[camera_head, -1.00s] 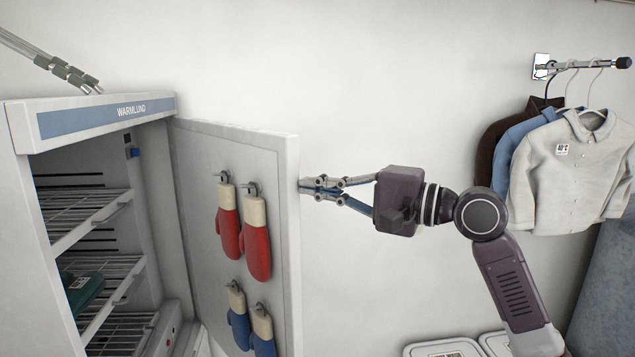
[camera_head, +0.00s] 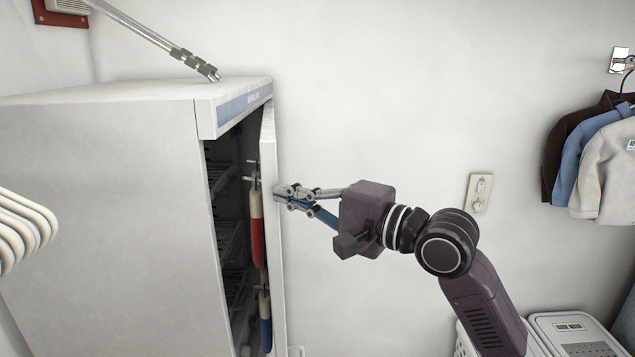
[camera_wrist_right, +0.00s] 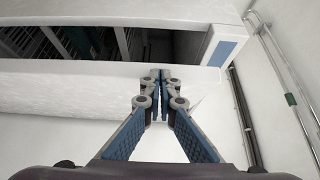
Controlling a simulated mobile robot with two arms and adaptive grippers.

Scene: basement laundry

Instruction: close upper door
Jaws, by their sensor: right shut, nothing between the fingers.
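The upper door (camera_head: 278,250) of a tall white drying cabinet (camera_head: 110,190) stands ajar in the head view. A dark gap with wire shelves shows behind it. My right gripper (camera_head: 277,193) is shut and empty, with its fingertips at the door's outer face near the free edge, seemingly touching it. In the right wrist view the fingertips (camera_wrist_right: 160,76) meet the white door (camera_wrist_right: 70,88), and the open cabinet interior shows beyond. My left gripper is not in view.
Red mittens (camera_head: 257,228) and blue mittens (camera_head: 265,320) hang on the door's inner side, in the gap. White hangers (camera_head: 25,225) are at the left. Jackets (camera_head: 590,150) hang at the right. Bins (camera_head: 580,335) stand at the lower right.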

